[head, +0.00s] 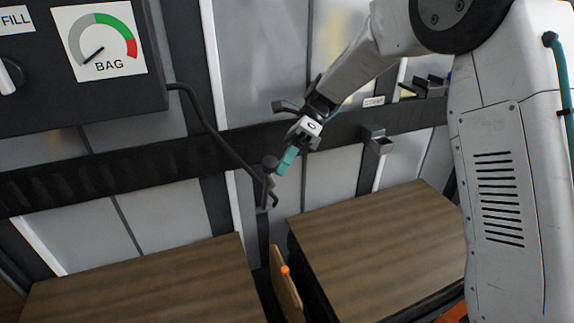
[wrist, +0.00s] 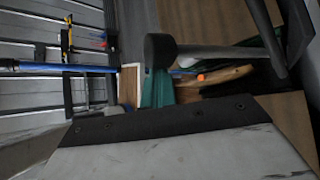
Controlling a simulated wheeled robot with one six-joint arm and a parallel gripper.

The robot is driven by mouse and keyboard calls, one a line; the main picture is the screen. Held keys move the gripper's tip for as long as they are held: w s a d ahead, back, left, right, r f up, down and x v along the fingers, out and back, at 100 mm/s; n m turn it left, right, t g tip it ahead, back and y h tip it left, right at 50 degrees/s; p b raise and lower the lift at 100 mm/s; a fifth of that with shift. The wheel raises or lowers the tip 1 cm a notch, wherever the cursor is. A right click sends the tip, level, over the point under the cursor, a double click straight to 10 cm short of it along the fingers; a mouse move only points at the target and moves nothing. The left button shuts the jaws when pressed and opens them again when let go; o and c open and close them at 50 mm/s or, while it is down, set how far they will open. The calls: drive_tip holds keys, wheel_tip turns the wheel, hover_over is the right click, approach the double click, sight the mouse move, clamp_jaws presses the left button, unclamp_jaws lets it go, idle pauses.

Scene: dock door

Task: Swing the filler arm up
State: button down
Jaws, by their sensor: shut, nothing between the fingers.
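The filler arm (head: 215,133) is a dark bent pipe running from the control box down and right. Its lower end meets a dark round-headed part (head: 270,163) above a narrow hanging piece. In the wrist view a black round head on a grey rod (wrist: 160,50) lies just beyond my fingers. My gripper (head: 284,167) has teal fingers, shut and empty, pointing down and left beside the round head. The fingers also show in the wrist view (wrist: 156,90), partly behind the head. I cannot tell whether they touch it.
The control box (head: 90,110) carries a BAG gauge (head: 98,44), its needle at the lower left in grey. A wooden board with an orange spot (head: 286,278) stands between two brown wood-topped surfaces (head: 150,285) (head: 375,245). A dark rail (head: 110,170) crosses the wall behind.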

drive_tip(key=shift+a, duration=0.1)
drive_tip(key=s+d+r, duration=0.2)
drive_tip(key=s+r, duration=0.1)
drive_tip(key=s, duration=0.5)
drive_tip(key=s+d+r, duration=0.2)
drive_tip(key=s, duration=0.5)
drive_tip(key=s+d+r+n+t+h, duration=0.1)
drive_tip(key=s+d+n+t+h, duration=0.2)
drive_tip(key=d+n, duration=0.6)
drive_tip(key=s+d+n+t+h, duration=0.4)
drive_tip(key=s+d+n+t, duration=0.3)
drive_tip(key=s+d+n, duration=0.2)
drive_tip(key=shift+s+d+r, duration=0.15)
drive_tip(key=shift+s+r, duration=0.25)
drive_tip(key=shift+s, duration=0.4)
